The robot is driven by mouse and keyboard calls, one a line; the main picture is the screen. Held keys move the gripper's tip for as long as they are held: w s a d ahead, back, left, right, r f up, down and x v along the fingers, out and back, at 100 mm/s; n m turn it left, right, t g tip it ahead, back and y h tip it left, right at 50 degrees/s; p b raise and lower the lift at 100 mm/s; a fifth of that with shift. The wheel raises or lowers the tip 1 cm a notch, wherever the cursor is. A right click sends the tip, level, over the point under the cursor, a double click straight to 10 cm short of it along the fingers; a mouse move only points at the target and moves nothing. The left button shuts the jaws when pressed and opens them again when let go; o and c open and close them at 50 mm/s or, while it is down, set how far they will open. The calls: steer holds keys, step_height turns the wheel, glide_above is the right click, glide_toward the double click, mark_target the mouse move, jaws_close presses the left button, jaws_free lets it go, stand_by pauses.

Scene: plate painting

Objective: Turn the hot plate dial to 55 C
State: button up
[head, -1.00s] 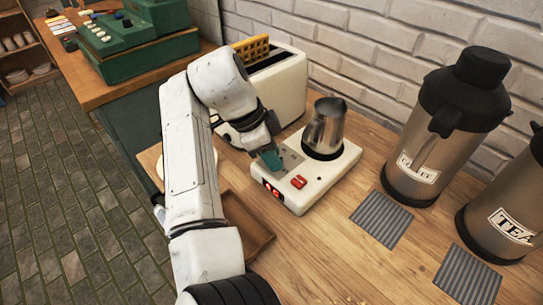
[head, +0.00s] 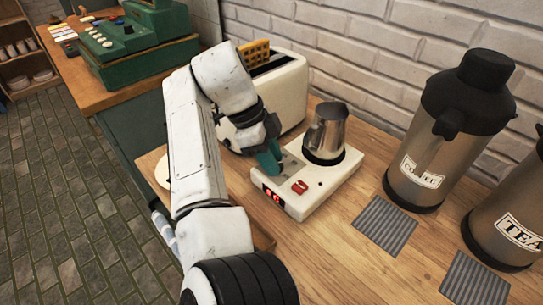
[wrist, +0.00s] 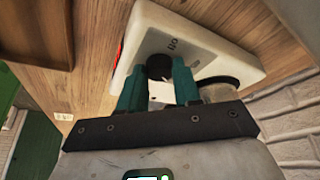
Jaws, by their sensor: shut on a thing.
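The hot plate (head: 325,190) is a white box on the wooden counter, with a red-lit display (head: 272,195) whose figures are too small to read. A red switch (head: 299,187) sits on its top. A metal pitcher (head: 326,130) stands upright on its round dark burner. My gripper (head: 275,168) has teal fingers and is down at the near left part of the hot plate. In the wrist view, the black dial (wrist: 158,67) lies between the fingertips, which are shut on it. The dial is hidden in the head view, and its setting cannot be read.
A cream toaster (head: 285,95) stands close behind my gripper. Coffee (head: 430,150) and tea (head: 510,225) dispensers stand at the right, near grey ribbed mats (head: 385,225). A wooden tray (wrist: 35,35) lies beside the hot plate. Bare counter shows in front.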

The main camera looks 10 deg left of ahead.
steer(key=o, duration=1.1)
steer(key=shift+c, duration=0.2)
steer(key=p+v, duration=0.1)
steer(key=v, duration=0.9)
steer(key=shift+r, duration=0.35)
steer(key=shift+a, duration=0.15)
